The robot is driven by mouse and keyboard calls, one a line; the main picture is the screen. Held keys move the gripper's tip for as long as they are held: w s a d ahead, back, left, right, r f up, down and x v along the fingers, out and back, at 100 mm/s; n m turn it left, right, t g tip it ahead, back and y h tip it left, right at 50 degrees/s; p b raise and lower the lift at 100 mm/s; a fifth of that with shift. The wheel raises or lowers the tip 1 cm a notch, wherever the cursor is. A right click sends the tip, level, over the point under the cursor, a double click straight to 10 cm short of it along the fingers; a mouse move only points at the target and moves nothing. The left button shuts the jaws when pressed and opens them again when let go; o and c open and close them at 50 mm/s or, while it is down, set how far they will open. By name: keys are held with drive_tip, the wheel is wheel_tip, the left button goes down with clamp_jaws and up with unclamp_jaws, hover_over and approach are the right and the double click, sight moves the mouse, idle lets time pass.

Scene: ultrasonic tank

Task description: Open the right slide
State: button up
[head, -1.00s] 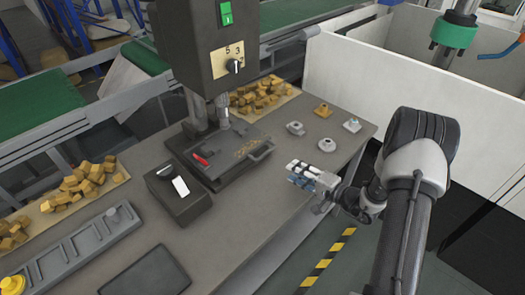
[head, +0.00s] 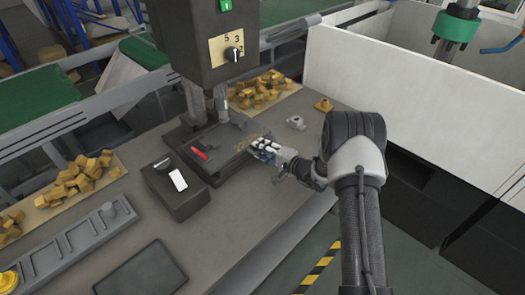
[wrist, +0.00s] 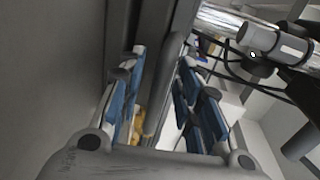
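A dark slide plate (head: 224,150) with a bar handle at its right end sits on the press base, under the press head (head: 205,45). My gripper (head: 263,148) is at that right end and hides the handle in the head view. In the wrist view, the blue-padded fingers of my gripper (wrist: 165,105) stand apart. A grey bar (wrist: 176,65), which looks like the handle, runs between them. A gap shows beside the bar, and I cannot tell whether either finger touches it.
A red lever (head: 199,153) lies on the plate's left side. A black control box (head: 176,190) stands to the left. Brass blocks (head: 262,90) lie behind; small fittings (head: 296,122) stand to the right.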

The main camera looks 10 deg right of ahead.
clamp_jaws()
idle(0.4)
idle(0.4)
